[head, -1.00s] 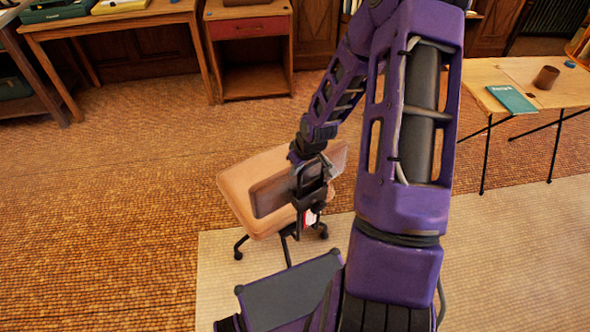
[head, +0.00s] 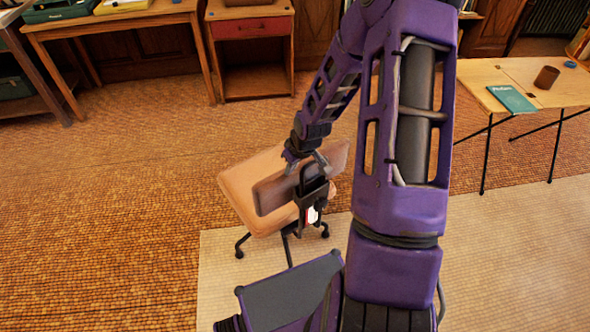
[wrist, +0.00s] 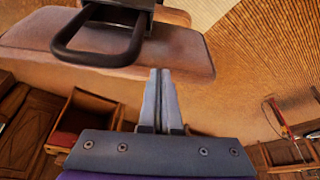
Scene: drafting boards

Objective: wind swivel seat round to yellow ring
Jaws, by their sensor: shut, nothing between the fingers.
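The swivel seat has a tan cushion (head: 240,190), a brown backrest (head: 274,195) and dark castor legs. It stands at the edge of the pale rug. A black looped handle (wrist: 98,56) is fixed on the backrest; in the head view its black bracket (head: 314,188) shows with a small white patch below. My gripper (wrist: 160,72) is shut and empty, its grey fingers pointing at the backrest's edge beside the handle. In the head view my gripper (head: 321,160) is just above the backrest; whether it touches cannot be told. No yellow ring is visible.
A wooden table (head: 545,76) with a teal book (head: 512,98) and a brown cup (head: 546,77) stands at the right. A desk (head: 112,21) and a red-drawer cabinet (head: 250,28) are at the back. The floor left of the seat is clear.

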